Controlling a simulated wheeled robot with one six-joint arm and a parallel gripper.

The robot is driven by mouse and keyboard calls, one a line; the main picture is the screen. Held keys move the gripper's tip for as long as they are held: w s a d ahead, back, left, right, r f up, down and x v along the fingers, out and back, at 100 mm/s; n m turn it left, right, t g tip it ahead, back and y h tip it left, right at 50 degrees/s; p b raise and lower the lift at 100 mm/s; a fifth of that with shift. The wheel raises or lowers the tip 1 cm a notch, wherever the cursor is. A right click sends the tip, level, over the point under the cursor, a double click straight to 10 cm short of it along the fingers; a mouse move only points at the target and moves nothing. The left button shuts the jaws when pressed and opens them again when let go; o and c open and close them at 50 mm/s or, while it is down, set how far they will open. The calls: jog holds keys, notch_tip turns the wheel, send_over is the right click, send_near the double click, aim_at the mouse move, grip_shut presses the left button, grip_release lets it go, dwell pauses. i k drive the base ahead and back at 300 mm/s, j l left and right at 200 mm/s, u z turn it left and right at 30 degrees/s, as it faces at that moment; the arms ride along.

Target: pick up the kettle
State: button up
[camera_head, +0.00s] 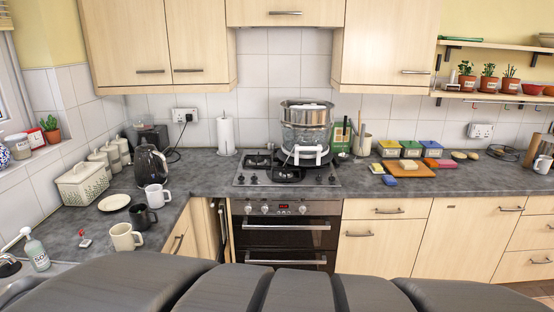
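The kettle (151,165) is dark, with a glossy body and a handle. It stands upright on the grey worktop in the left corner, behind a white mug (157,196). The mug partly overlaps its lower front. My gripper is not in view, so its place relative to the kettle is hidden.
A black mug (144,217), another white mug (124,237) and a plate (114,203) lie in front of the kettle. A cream bin (82,185) stands to its left and a toaster (153,136) behind. Steel pots (306,126) stand on the hob. Worktop between kettle and hob is mostly clear.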

aim_at(151, 167)
jog(key=u, duration=1.3)
